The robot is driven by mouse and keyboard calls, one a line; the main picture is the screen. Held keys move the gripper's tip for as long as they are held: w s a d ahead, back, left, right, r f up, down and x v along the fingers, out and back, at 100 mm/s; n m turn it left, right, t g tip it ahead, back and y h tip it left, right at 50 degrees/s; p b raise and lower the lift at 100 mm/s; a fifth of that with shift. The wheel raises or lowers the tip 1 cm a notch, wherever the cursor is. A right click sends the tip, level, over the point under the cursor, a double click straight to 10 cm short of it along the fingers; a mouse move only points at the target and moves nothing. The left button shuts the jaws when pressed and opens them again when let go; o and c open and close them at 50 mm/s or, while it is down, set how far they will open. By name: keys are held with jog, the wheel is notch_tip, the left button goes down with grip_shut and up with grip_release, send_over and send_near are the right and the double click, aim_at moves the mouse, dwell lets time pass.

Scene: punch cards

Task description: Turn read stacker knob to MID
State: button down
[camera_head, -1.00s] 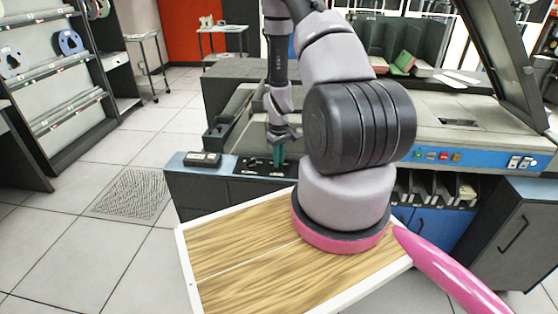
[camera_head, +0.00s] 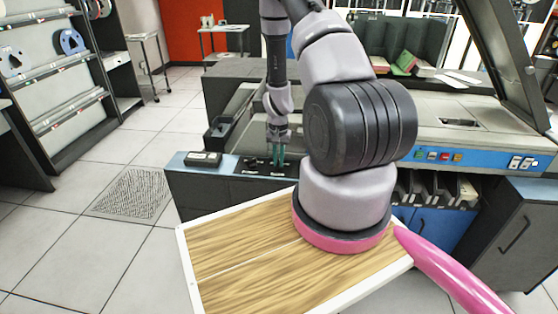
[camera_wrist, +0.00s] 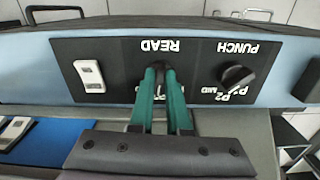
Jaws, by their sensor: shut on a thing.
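The black control panel (camera_wrist: 200,62) fills the upper wrist view, with the labels upside down. My gripper (camera_wrist: 160,68) has two teal fingers directly below the READ label (camera_wrist: 160,46). The fingers are shut on the read stacker knob, which they almost wholly hide. Its pointer and most of its position marks are covered, so I cannot tell its setting. My gripper also shows in the head view (camera_head: 278,158), pointing down at the panel.
The black PUNCH knob (camera_wrist: 237,77) is to the right of my gripper. A white rocker switch (camera_wrist: 89,76) is to the left. A dark box (camera_head: 203,159) lies on the machine's left corner. The wood-topped surface (camera_head: 235,260) is in front.

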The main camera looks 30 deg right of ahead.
jog(key=m, duration=0.4)
jog(key=shift+w, duration=0.15)
jog(key=shift+m, duration=1.8)
jog(key=shift+w, duration=0.1)
jog(key=c, duration=0.9)
grip_release()
jog(key=shift+a, duration=0.1)
notch_tip(320, 180, up, 11)
jog(key=shift+f, duration=0.1)
